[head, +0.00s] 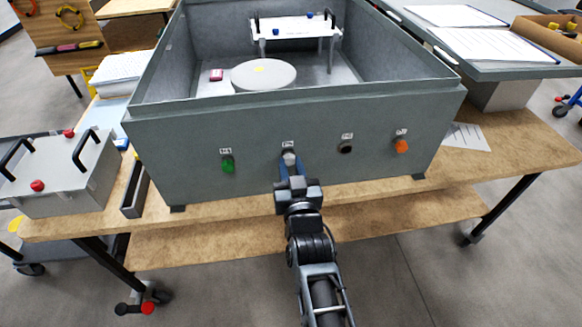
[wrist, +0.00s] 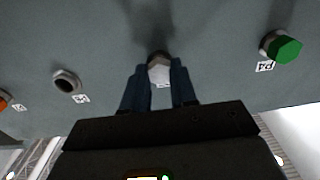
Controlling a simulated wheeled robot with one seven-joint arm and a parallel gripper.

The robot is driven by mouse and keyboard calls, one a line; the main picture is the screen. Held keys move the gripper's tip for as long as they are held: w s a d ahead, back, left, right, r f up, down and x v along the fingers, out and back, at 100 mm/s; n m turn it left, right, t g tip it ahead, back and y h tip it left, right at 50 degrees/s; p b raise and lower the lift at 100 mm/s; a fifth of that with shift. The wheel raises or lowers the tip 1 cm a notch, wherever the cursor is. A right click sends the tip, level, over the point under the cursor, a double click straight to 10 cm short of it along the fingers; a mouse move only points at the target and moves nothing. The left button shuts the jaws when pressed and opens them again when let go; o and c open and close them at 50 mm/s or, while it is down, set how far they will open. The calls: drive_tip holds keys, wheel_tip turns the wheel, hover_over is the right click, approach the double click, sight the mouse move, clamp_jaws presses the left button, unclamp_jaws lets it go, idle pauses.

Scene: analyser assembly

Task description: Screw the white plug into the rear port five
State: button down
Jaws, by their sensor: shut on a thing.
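The white plug (head: 289,159) is between the fingers of my gripper (head: 291,168), at the second port from the left on the grey analyser box's (head: 300,125) near wall. In the wrist view the white plug (wrist: 159,72) sits between the two blue fingers of my gripper (wrist: 158,82), against the dark ring of the port (wrist: 158,55). My gripper is shut on the plug. How deep the plug sits in the port is hidden. The label above this port is too small to read.
A green plug (head: 228,166) is in the port to the left. To the right are an empty port (head: 346,149) and an orange plug (head: 401,146). The box is open on top, with a white round part (head: 264,75) inside.

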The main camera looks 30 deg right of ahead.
drive_tip(key=m+b, duration=0.1)
drive_tip(key=m, duration=0.2)
drive_tip(key=shift+f, duration=0.1)
drive_tip(key=m, duration=1)
drive_tip(key=shift+b, duration=0.35)
drive_tip(key=m, duration=0.4)
drive_tip(key=shift+w+r+m, duration=0.1)
drive_tip(key=shift+r+m, duration=0.1)
drive_tip(key=shift+m, duration=0.1)
drive_tip(key=m, duration=0.8)
drive_tip(key=shift+r, duration=0.1)
drive_tip(key=shift+m, duration=0.6)
